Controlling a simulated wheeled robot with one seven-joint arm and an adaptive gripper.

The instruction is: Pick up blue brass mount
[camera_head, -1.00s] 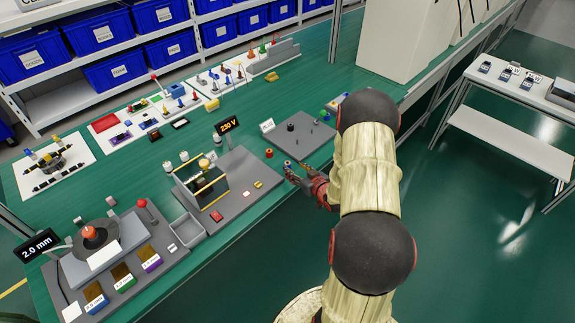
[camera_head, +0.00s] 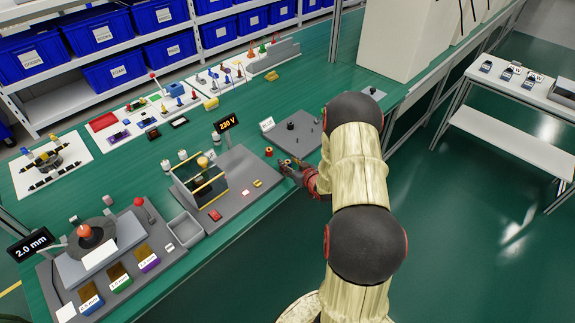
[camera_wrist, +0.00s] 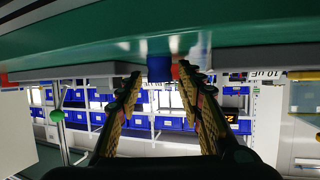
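The blue brass mount (camera_wrist: 160,68) shows in the wrist view as a small blue block on the green table, which appears at the top of that upside-down picture. It lies between the two fingertips of my gripper (camera_wrist: 160,80), or just beyond them; I cannot tell the depth. Both fingers are spread, with a gap beside the blue piece. In the head view my gripper (camera_head: 289,168) is low at the table's front edge, and its fingers largely hide the mount.
A red piece (camera_head: 269,151) stands just beyond my gripper. A grey plate with pegs (camera_head: 300,125) lies behind it, and a grey board with a yellow-framed fixture (camera_head: 235,185) lies to its left. The green table (camera_head: 262,205) is bare along its front edge.

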